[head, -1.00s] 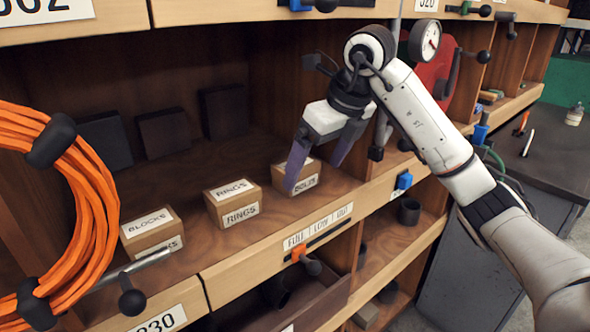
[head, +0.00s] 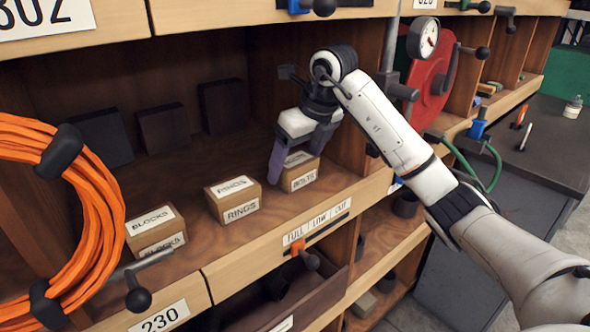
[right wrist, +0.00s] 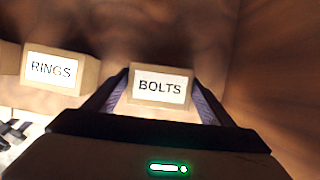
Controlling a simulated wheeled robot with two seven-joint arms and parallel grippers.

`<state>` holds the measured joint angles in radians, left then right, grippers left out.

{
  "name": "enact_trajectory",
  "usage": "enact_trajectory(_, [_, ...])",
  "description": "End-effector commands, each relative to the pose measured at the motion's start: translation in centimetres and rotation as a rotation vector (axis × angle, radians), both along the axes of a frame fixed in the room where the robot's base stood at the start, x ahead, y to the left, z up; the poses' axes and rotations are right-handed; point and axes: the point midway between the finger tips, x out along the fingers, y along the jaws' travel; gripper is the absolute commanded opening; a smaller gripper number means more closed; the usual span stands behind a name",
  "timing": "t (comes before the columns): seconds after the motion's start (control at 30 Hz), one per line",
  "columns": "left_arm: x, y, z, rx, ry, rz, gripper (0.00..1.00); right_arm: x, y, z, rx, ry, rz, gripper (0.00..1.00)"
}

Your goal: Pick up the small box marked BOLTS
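The small box marked BOLTS (head: 300,178) stands on the wooden shelf, at the right end of a row of three boxes. It also shows in the right wrist view (right wrist: 160,87), label facing the camera. My right gripper (head: 296,168) is open, with its fingers on either side of the box. The far finger is partly hidden behind the box. I cannot tell whether either finger touches it. My left gripper is not in view.
The RINGS box (head: 233,199) stands just left of the BOLTS box, and the BLOCKS box (head: 156,231) further left. A coiled orange hose (head: 95,215) hangs at the left. The cubby's side wall (head: 350,125) is close on the right. Dark blocks (head: 163,130) stand at the back.

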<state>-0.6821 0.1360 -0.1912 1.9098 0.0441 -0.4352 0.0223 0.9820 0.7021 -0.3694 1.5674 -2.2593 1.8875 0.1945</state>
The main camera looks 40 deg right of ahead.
Motion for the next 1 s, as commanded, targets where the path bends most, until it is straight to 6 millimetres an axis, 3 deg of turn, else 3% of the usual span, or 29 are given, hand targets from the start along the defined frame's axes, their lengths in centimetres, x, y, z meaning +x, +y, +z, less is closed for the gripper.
enact_trajectory(0.03, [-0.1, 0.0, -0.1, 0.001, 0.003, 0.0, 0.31, 0.0, 0.0, 0.0, 0.0, 0.0, 0.0, 0.67])
enact_trajectory(0.2, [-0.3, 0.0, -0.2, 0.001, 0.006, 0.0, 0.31, 0.0, 0.0, 0.0, 0.0, 0.0, 0.0, 0.39])
enact_trajectory(0.53, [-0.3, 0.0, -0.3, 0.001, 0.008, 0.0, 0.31, 0.0, 0.0, 0.4, 0.0, -0.003, 0.0, 0.39])
enact_trajectory(0.7, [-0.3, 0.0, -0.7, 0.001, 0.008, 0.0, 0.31, 0.1, -0.1, 1.8, -0.001, -0.007, -0.001, 0.39])
enact_trajectory(0.87, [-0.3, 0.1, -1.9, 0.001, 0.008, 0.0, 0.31, -3.3, -0.6, 1.2, -0.006, -0.004, -0.001, 0.39])
enact_trajectory(1.0, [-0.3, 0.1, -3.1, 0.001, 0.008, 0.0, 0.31, -7.3, -1.2, 1.1, -0.006, -0.004, -0.002, 0.39])
